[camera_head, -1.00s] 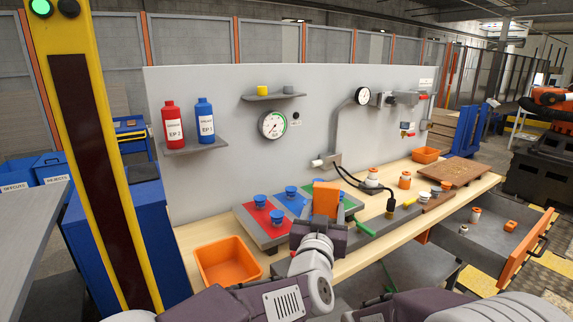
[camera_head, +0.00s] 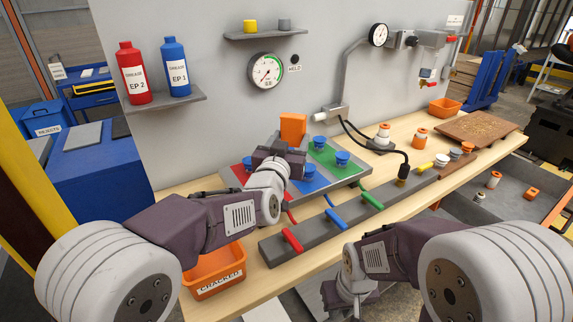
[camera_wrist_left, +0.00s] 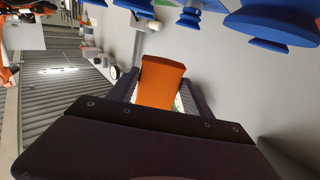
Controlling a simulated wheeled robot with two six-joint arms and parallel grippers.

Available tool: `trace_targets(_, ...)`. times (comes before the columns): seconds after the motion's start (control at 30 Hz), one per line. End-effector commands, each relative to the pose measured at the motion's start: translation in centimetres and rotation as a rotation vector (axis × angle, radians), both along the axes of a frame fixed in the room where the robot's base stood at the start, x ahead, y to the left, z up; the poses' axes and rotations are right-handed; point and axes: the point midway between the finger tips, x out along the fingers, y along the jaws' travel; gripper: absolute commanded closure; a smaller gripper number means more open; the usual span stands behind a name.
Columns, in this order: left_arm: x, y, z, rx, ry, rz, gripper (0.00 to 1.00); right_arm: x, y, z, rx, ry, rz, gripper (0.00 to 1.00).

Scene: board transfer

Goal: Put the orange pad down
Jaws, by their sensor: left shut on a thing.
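The orange pad (camera_head: 293,127) stands upright in my left gripper (camera_head: 285,151), which is shut on it. In the left wrist view the pad (camera_wrist_left: 160,82) sits between the two fingers (camera_wrist_left: 160,98). In the head view they are in front of the grey wall panel, at the back of a sloped board (camera_head: 352,180) with red, blue and green fields and several blue knobs. My left gripper hides part of this board. I cannot tell how far the pad is above it. My right gripper (camera_head: 346,297) is low at the front of the bench; its fingers do not show clearly.
An orange bin (camera_head: 215,285) marked CRACKED stands at the bench's front left. A grey strip (camera_head: 310,232) with red, blue and green handles lies before the board. Orange-and-white jars (camera_head: 420,138) and a brown board (camera_head: 478,129) are at the right. A gauge pipe (camera_head: 345,75) rises behind.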

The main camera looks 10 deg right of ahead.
Motion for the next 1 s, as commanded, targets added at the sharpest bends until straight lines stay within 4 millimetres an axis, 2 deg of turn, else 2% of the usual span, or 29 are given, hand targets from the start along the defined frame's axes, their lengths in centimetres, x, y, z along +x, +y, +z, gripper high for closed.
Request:
trace_targets(0.1, 0.6, 1.1, -0.8, 0.000, 0.001, 0.001, 0.80, 0.0, 0.0, -0.5, 0.000, 0.000, 0.000, 0.79)
trace_targets(0.27, 0.7, 1.2, -1.0, 0.001, 0.002, -0.001, 0.80, 0.0, 0.0, -0.5, 0.000, -0.001, 0.000, 0.79)
trace_targets(0.5, 0.7, 1.2, -4.9, 0.002, 0.002, -0.002, 0.80, 0.0, 0.0, -1.9, 0.000, -0.001, 0.000, 0.79)
trace_targets(0.73, 0.7, 1.2, -4.8, 0.000, -0.001, -0.001, 0.80, 0.0, 0.0, -1.7, 0.000, -0.001, 0.000, 0.79)
trace_targets(1.0, 0.7, 1.2, -5.7, 0.000, 0.000, -0.001, 0.80, 0.0, 0.0, -2.7, 0.000, -0.001, 0.000, 0.79)
